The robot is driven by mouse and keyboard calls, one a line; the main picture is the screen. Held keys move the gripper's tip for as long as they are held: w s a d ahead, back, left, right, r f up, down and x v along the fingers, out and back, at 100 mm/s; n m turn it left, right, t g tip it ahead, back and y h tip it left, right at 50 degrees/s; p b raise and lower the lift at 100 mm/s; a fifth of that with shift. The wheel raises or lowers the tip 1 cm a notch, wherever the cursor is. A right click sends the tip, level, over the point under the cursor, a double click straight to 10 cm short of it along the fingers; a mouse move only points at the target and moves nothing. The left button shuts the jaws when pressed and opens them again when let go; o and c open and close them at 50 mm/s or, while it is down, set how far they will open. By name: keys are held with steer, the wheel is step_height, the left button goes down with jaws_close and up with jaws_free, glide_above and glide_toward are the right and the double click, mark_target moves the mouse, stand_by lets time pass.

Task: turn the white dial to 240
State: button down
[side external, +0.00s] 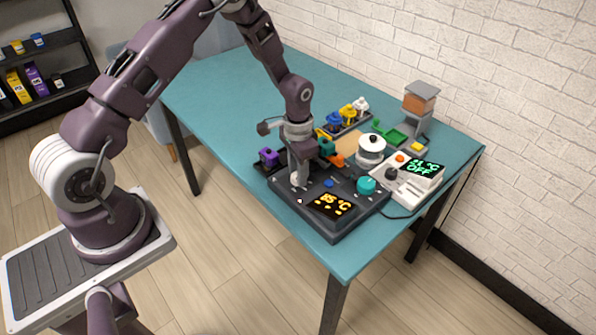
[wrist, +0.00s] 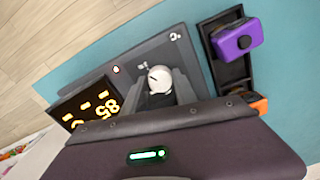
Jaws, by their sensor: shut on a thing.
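The white dial (wrist: 159,79) sits on the dark control box (side external: 350,220) at the table's front edge. In the side view only a bit of the dial (side external: 294,179) shows beside my gripper. My gripper (side external: 299,182) points down at the box, its two fingers (wrist: 162,90) closed on either side of the dial. The dial has a dark pointer mark on its white top; I cannot read a scale value there. The box's display (side external: 331,206) glows orange and reads 85 °C. It also shows in the wrist view (wrist: 88,108), turned on its side.
The same box carries a teal knob (side external: 366,184) and a blue button (side external: 328,183). A white device with a green display (side external: 424,169) stands to the right. The table's far left is clear.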

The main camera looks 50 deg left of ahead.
steer(key=shift+m, duration=0.3)
stand_by(0.4)
steer(key=c, duration=1)
jaws_free()
steer(key=shift+o, duration=0.2)
steer(key=shift+r, duration=0.1)
step_height(320, 180, up, 7)
